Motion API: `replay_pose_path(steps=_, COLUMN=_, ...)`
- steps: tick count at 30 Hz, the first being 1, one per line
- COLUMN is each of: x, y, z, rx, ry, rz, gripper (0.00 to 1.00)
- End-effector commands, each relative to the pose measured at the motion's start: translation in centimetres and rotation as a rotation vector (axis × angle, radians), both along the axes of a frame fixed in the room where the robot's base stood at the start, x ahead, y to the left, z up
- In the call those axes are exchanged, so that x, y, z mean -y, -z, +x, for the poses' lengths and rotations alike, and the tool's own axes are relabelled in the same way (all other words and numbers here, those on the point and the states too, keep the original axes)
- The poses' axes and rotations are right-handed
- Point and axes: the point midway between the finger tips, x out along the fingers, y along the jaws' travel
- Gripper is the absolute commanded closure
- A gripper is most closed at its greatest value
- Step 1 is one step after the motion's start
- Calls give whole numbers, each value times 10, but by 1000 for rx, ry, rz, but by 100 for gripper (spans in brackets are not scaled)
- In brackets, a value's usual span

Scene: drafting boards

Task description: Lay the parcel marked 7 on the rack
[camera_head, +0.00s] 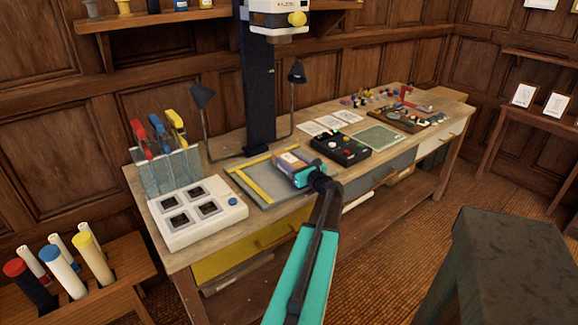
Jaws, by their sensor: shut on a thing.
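My gripper (304,179) is at the end of the teal arm, over the workbench. It is shut on a small brown parcel (289,160) with a pale and purple face. The parcel is over the right part of a grey board with yellow strips (248,185). I cannot tell whether it touches the board. No number 7 can be read on it. A grey slotted holder (168,174) with red, blue and yellow handled tools stands at the bench's left end. I cannot tell which thing is the rack.
A white box with dark square windows (196,213) lies left of the board. A black control box (341,149) and a green mat (378,138) lie to the right. A dark column (259,90) and two lamps rise behind. A dark stool (510,250) stands front right.

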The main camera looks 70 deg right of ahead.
Motion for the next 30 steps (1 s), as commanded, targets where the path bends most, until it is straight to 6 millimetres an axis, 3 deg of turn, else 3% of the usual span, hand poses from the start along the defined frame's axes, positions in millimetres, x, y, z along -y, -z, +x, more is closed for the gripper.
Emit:
replay_pose_path(steps=14, x=0, y=-9, z=1, rx=1, ry=-1, rz=-2, gripper=94)
replay_pose_path(steps=23, x=-1, y=-39, z=1, rx=1, ry=-1, rz=-4, gripper=94)
replay_pose_path(steps=30, x=-32, y=-38, z=-1, rx=1, ry=-1, rz=-1, gripper=94)
